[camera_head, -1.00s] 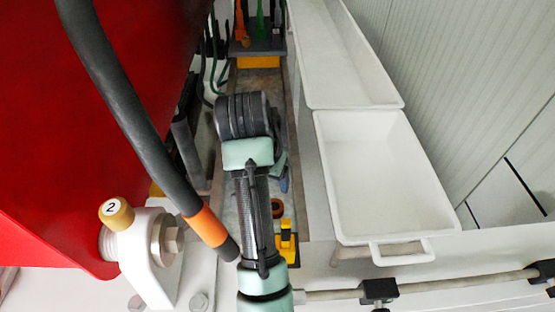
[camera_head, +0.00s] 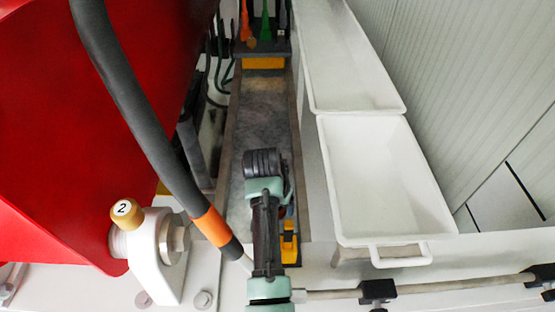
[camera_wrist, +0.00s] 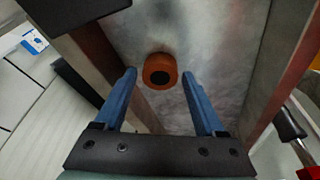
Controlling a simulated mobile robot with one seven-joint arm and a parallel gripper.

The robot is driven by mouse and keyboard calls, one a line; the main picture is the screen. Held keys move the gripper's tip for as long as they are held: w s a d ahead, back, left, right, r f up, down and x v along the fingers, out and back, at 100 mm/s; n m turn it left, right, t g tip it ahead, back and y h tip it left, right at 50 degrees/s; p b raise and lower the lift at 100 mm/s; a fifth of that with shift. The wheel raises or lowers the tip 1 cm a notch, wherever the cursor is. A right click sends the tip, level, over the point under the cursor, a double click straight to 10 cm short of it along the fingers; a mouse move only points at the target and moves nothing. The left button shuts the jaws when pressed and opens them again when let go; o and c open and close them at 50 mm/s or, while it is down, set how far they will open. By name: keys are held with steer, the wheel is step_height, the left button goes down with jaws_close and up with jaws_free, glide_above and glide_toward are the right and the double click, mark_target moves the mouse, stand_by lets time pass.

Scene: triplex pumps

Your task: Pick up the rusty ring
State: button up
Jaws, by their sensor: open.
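The rusty ring (camera_wrist: 160,71) lies on a grey, worn surface in the wrist view, orange-brown with a dark hole. My gripper (camera_wrist: 162,78) is open, its two blue fingers apart on either side of the ring's line, with the ring showing between and just beyond the tips. Whether the fingers are level with the ring I cannot tell. In the head view my arm's end covers the ring, and the fingers are mostly hidden behind the wrist.
The grey bench (camera_head: 262,112) has raised brown side edges. White trays (camera_head: 385,180) stand to its right, and a yellow object (camera_head: 289,240) sits at its near end. A red housing (camera_head: 90,110) and a black hose (camera_head: 135,105) are on the left.

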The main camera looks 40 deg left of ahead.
steer(key=shift+w+f, duration=0.1)
steer(key=shift+f, duration=0.2)
steer(key=shift+c, duration=0.4)
jaws_close()
